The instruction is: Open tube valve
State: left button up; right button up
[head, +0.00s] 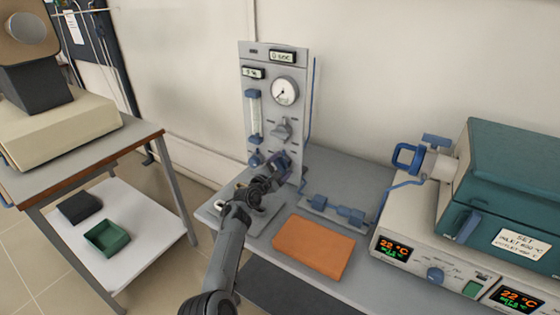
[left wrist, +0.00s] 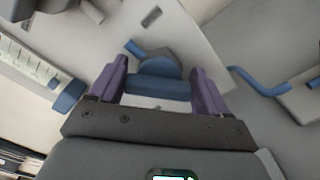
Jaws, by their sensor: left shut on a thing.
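The upright gas panel (head: 275,108) carries a round gauge (head: 285,91), a flow tube (head: 254,117), a grey knob (head: 282,130) and a small blue knob (head: 255,158). My left gripper (head: 281,168) is low at the panel's right side. In the left wrist view its purple fingers (left wrist: 163,88) are shut on a blue valve handle (left wrist: 158,88), one finger on each side. In the head view the gripper hides this handle. A blue tube (head: 312,100) runs along the panel's right edge. My right gripper is not in view.
On the bench, an orange block (head: 313,247) lies in front of blue tube fittings (head: 337,211). A teal furnace (head: 510,185) with control displays stands at the right. At the left, a table (head: 95,152) has a lower shelf with a green tray (head: 107,238).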

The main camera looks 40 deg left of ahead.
pick_arm(q)
jog(key=m+p, duration=0.1)
jog(key=m, duration=0.2)
jog(key=shift+m, duration=0.4)
jog(key=shift+f+m+p, duration=0.25)
jog(key=shift+m+p, duration=0.45)
jog(key=shift+m, duration=1.1)
jog(key=o, duration=1)
jog(key=shift+c, duration=0.2)
jog(key=shift+s+d+r+p, duration=0.1)
jog(key=shift+s+p, duration=0.3)
jog(key=shift+s, duration=0.05)
jog(key=s+p, duration=0.4)
jog(key=s, duration=0.6)
jog(key=shift+d, duration=0.45)
